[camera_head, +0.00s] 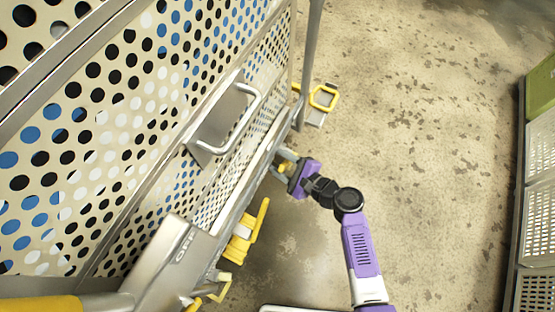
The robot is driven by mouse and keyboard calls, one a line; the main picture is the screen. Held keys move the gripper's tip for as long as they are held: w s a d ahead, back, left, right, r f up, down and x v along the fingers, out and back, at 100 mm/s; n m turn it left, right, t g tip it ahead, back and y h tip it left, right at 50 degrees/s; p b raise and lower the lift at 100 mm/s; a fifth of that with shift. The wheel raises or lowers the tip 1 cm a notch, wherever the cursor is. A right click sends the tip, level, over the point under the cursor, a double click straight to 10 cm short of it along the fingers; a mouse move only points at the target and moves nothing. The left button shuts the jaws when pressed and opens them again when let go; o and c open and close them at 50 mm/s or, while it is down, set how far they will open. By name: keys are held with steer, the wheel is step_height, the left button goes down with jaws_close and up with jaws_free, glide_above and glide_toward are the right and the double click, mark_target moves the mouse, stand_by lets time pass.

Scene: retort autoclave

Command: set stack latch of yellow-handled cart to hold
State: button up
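The cart is a large metal frame with perforated panels (120,110), seen from above on the left. A yellow handle (40,304) shows at the bottom left. Several yellow fittings sit along the cart's lower edge: a yellow lever (258,222) left of my arm and a yellow loop (323,97) beyond my gripper. I cannot tell which fitting is the stack latch or how it is set.
A grey metal plate (165,262) with partly readable lettering and a bent metal handle (240,125) are on the cart's side. Pale slatted crates (538,205) and a green one (541,88) line the right edge. Stained concrete floor (430,120) lies clear between.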

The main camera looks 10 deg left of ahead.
jaws_close()
stand_by(1.3)
